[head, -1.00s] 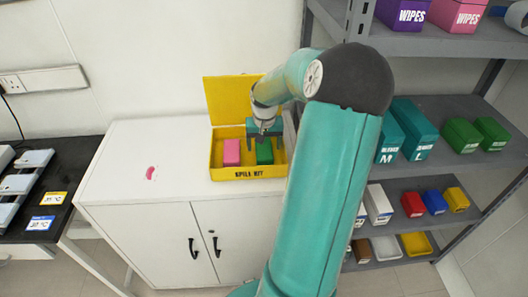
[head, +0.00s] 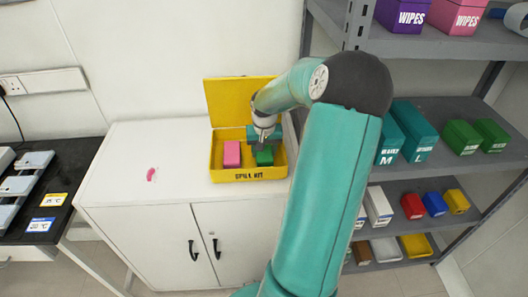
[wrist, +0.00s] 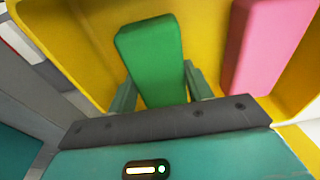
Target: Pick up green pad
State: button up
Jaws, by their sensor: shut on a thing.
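The green pad (head: 264,158) stands in the right part of the yellow spill kit box (head: 248,173), on top of the white cabinet. My gripper (head: 262,148) reaches down into the box from above and is shut on the green pad. In the wrist view the green pad (wrist: 152,62) sits between the two teal fingers (wrist: 160,90), one on each side. My gripper hides part of the pad's top in the head view. I cannot tell whether the pad is clear of the box floor.
A pink pad (head: 232,154) stands left of the green pad in the box. The box's open lid (head: 228,100) rises behind. A pink patch (head: 151,174) lies on the white cabinet top (head: 180,150), which is otherwise clear. A grey shelf rack (head: 450,108) with several boxes is at right.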

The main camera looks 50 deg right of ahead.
jog(key=shift+r, duration=0.55)
notch_tip(320, 180, up, 2)
jog(key=shift+r, duration=0.15)
jog(key=a+r, duration=0.1)
jog(key=r, duration=0.1)
jog(key=a+r, duration=0.2)
jog(key=s+a+r, duration=0.1)
jog(key=a+r, duration=0.1)
jog(key=s+a+r, duration=0.1)
jog(key=a+r, duration=0.2)
jog(key=a, duration=0.5)
jog(key=shift+s+a+r, duration=0.3)
jog(key=shift+s+a, duration=0.05)
jog(key=shift+s, duration=0.05)
jog(key=shift+o, duration=1.3)
jog(key=shift+c, duration=0.9)
jog(key=shift+w, duration=0.1)
